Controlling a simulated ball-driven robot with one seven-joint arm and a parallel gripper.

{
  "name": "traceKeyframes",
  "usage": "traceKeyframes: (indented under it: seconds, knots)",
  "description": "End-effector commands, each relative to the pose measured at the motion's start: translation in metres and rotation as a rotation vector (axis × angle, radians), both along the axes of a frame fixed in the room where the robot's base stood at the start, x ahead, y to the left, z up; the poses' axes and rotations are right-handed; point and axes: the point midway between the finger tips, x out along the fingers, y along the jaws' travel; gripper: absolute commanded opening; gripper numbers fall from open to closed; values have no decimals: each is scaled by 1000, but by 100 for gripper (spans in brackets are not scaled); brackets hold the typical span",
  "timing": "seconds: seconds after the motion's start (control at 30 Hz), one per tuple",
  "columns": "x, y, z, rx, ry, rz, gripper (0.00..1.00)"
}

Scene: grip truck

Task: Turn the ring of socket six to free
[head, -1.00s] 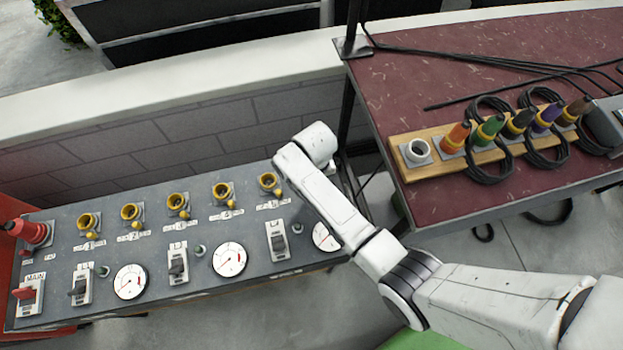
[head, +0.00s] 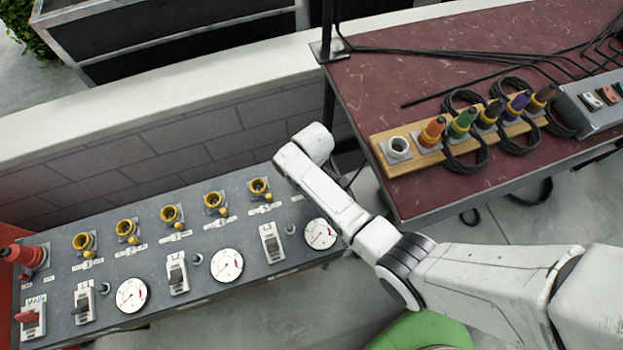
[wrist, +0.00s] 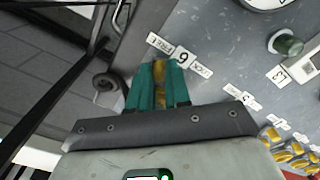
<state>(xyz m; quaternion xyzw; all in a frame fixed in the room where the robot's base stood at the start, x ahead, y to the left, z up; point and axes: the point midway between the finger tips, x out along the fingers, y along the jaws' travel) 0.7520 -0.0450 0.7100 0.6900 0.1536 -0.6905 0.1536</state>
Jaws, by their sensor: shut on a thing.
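In the wrist view, my gripper (wrist: 159,72), with its teal fingers, is shut on the yellow ring (wrist: 160,88) of socket six. Only a strip of yellow shows between the fingers; the rest of the ring and the socket are hidden. Just beyond the fingertips is the label plate (wrist: 182,57) with a 6, a word like FREE on its left and LOCK on its right. The ring's exact angle cannot be told. In the head view, my white arm end covers socket six and my gripper. Several other yellow sockets (head: 214,201) stand in a row to the left on the grey panel (head: 150,262).
Switches (head: 271,243) and round dials (head: 320,234) line the panel's front. A red plug (head: 26,256) stands at its left end. A dark red table (head: 440,80) at right holds a wooden strip (head: 405,167) with coloured plugs and coiled cables. A low wall (head: 190,100) runs behind.

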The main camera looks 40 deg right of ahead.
Motion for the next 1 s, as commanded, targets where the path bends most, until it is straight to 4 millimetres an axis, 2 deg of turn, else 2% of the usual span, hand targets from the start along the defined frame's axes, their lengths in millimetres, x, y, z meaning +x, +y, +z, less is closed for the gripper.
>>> traceKeyframes:
  seconds: [0.47,0.5,0.73,1.0]
  knots:
    - [1,-1,0,-1,-4,14,0]
    - [1,-1,0,-1,-4,14,20]
    - [1,-1,0,0,-2,13,42]
    - [1,-1,1,0,-1,14,44]
